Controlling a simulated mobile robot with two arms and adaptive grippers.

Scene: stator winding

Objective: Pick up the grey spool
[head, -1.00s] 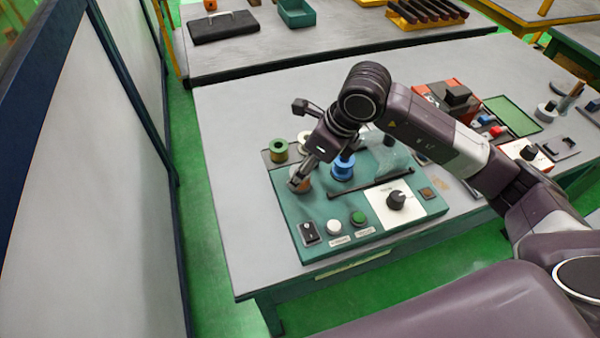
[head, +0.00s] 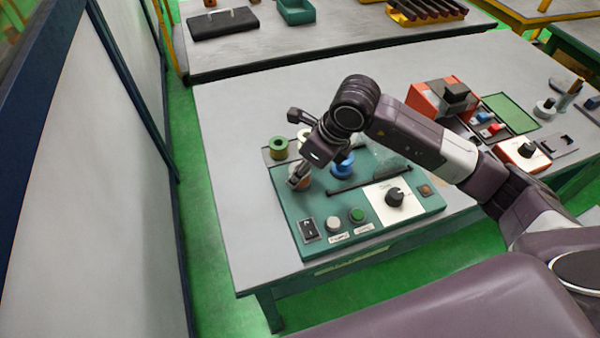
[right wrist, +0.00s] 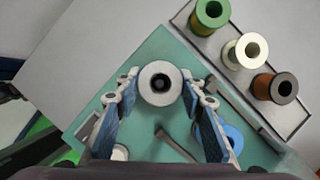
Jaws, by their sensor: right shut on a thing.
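The grey spool (right wrist: 160,68) sits between the two fingertips of my right gripper (right wrist: 160,88) in the right wrist view, seen from above with its dark centre hole. The fingers are shut on its sides. In the head view my right gripper (head: 299,180) is at the left part of the green winding panel (head: 318,205), and it largely hides the spool. I cannot tell whether the spool touches the panel. My left gripper is not in view.
A blue spool (head: 343,165) stands on the panel close by the gripper. A tray behind holds a green spool (right wrist: 211,13), a white spool (right wrist: 245,51) and a brown spool (right wrist: 275,88). A dark bar, knob (head: 395,195) and buttons are on the panel's front. The table's left is clear.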

